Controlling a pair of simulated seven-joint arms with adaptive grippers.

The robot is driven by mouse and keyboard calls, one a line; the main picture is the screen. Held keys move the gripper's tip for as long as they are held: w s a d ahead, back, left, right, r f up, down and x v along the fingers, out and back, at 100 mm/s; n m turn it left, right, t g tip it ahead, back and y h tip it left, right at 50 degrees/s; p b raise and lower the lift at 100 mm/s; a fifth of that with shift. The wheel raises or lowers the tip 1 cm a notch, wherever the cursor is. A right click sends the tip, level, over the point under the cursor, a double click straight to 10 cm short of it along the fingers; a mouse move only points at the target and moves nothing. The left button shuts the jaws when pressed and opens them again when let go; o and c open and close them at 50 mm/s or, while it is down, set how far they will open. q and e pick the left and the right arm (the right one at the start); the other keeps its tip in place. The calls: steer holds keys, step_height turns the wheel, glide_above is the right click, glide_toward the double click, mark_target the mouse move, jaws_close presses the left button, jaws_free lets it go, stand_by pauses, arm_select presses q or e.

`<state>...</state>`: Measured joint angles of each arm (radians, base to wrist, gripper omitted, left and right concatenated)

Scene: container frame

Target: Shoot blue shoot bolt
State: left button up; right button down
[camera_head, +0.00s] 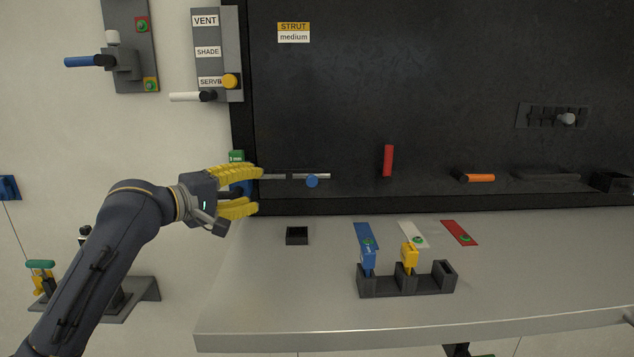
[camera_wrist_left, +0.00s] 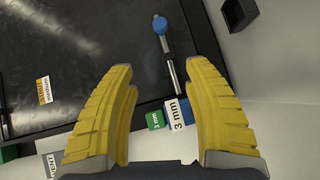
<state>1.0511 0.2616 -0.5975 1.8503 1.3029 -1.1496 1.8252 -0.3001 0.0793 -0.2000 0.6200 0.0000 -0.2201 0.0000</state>
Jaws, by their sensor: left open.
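The blue shoot bolt is a thin metal rod with a round blue knob (camera_head: 312,181), lying level low on the black panel at its left. In the left wrist view its blue knob (camera_wrist_left: 160,25) is at the top and the rod runs down between the fingers' far ends. My left gripper (camera_head: 258,190) is open and empty at the panel's left edge, left of the knob and apart from it. Its yellow fingers (camera_wrist_left: 158,90) also frame the left wrist view. My right gripper is not in view.
A green block (camera_wrist_left: 155,120) and a blue "3 mm" block (camera_wrist_left: 180,112) sit close by the fingers. A red handle (camera_head: 388,160) and orange handle (camera_head: 478,178) are farther right. A small black box (camera_head: 297,236) and slotted holder (camera_head: 380,291) stand on the grey table (camera_head: 270,310).

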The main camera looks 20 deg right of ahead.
mark_target(309, 181)
arm_select(q)
steer(key=shift+g, duration=0.3)
steer(key=x, duration=0.6)
steer(key=s+x, duration=0.1)
steer(key=x, duration=0.4)
steer(key=d+x, duration=0.1)
steer(key=x, duration=0.5)
steer(key=shift+d+f, duration=0.1)
steer(key=shift+d, duration=0.15)
steer(key=shift+c, duration=0.5)
jaws_close()
